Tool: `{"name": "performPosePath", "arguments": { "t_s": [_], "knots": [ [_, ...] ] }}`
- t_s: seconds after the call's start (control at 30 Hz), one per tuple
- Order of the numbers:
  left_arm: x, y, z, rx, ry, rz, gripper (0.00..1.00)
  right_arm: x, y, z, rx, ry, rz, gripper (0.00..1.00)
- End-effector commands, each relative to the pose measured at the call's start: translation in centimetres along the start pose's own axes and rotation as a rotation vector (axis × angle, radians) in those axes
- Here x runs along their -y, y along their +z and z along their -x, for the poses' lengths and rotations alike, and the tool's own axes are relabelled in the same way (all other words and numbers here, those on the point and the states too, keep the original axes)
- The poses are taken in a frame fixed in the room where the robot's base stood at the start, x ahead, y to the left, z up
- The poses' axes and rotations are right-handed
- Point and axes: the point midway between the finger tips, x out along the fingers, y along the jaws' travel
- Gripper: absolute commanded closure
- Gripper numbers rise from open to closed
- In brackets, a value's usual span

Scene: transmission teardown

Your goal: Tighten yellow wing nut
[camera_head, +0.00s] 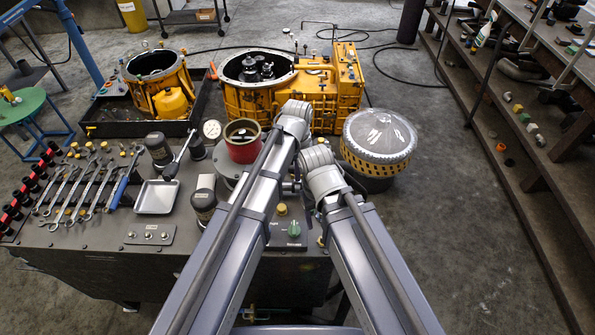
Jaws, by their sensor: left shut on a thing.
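My left arm comes up from the bottom and ends in a bulky grey joint in front of the yellow housing. The little that shows of my left gripper (290,187) is between the two arms, over the bench's right end. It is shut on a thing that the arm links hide. A small yellow knob-like piece (282,209) stands on the bench panel just below it, behind a green knob (294,228). I cannot tell whether this yellow piece is the wing nut. My right arm's grey joint is to the right; its gripper does not show.
The yellow transmission housing (345,84) stands behind, with a second yellow casing (170,97) in a black tray (100,130). A plastic-covered round part (379,140) is at the right. Wrenches and a small metal tray (157,197) lie on the bench.

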Motion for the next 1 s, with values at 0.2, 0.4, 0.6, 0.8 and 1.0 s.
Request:
{"name": "performPosePath", "arguments": {
  "t_s": [0.2,0.4,0.6,0.8,1.0],
  "knots": [
    [-0.03,0.02,-0.01,0.0,0.001,-0.043,1.0,0.0,0.0,-0.01,0.0,0.0,0.0,0.35],
    [-0.03,0.02,-0.01,0.001,0.001,-0.053,1.0,0.0,0.0,-0.01,0.0,0.0,0.0,0.35],
    [-0.03,0.02,-0.01,0.001,0.001,-0.053,1.0,0.0,0.0,-0.01,0.0,0.0,0.0,0.35],
    [-0.03,0.01,-0.01,0.001,0.001,-0.052,0.78,0.0,0.0,-0.01,0.0,0.0,0.0,0.35],
    [-0.01,0.0,0.0,0.0,0.0,-0.051,0.62,0.0,0.0,0.0,0.0,0.0,0.0,0.35]
  ]
}}
